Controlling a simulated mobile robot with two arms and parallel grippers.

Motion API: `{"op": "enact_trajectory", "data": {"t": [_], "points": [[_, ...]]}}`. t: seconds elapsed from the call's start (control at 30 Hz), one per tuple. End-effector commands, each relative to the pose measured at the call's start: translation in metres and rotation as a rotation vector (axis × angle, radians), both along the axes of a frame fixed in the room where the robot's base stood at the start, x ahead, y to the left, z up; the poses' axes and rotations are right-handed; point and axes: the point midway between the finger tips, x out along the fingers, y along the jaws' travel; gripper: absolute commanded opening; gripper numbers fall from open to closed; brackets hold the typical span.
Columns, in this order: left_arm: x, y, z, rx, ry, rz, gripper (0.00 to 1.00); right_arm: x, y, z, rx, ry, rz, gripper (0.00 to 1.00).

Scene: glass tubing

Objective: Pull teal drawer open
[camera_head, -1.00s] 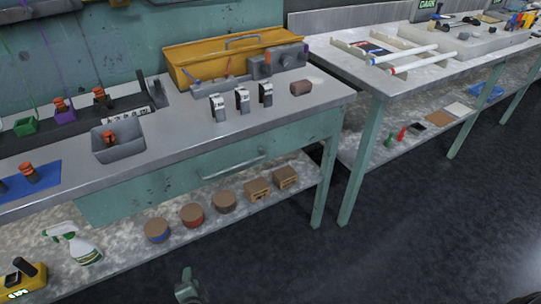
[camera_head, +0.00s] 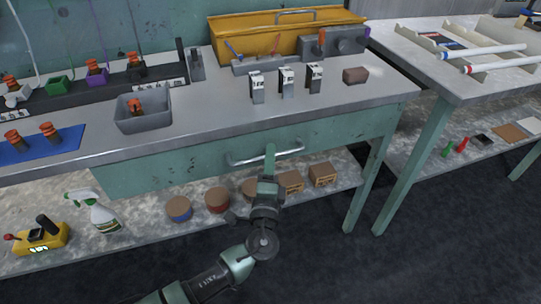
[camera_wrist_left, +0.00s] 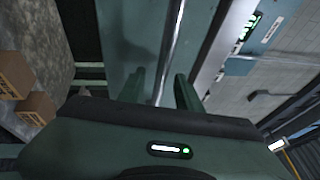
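The teal drawer (camera_head: 190,170) is under the metal bench top, its front looking flush with the bench. Its silver bar handle (camera_head: 240,162) runs along the front; it also shows in the wrist view (camera_wrist_left: 174,40). My left gripper (camera_head: 270,150) is at the handle's middle-right part. In the wrist view its two fingers (camera_wrist_left: 160,82) are apart, with the bar running between them. Whether the fingers touch the bar I cannot tell. My right gripper is in neither view.
The lower shelf holds round tins (camera_head: 217,200), small wooden crates (camera_head: 322,174), a spray bottle (camera_head: 95,212) and a yellow device (camera_head: 40,236). A bench leg (camera_head: 366,190) stands at right. The dark floor (camera_head: 330,265) in front is clear.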

Motion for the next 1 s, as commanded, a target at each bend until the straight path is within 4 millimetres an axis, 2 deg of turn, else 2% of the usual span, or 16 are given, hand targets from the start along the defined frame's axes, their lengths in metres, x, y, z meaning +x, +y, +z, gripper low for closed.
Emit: {"op": "enact_trajectory", "data": {"t": [0.1, 0.37, 0.5, 1.0], "points": [[0.0074, -0.0005, 0.0015, 0.000, 0.000, 0.000, 0.34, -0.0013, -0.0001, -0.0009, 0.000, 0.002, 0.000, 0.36], [0.0088, -0.0004, 0.0009, -0.001, 0.002, 0.001, 0.34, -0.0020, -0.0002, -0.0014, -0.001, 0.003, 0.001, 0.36], [0.0087, -0.0004, 0.0010, -0.001, 0.002, 0.001, 0.00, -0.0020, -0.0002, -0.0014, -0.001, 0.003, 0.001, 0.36], [0.0084, -0.0004, 0.0008, -0.001, 0.002, 0.001, 0.00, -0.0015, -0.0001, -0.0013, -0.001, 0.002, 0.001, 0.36]]}}
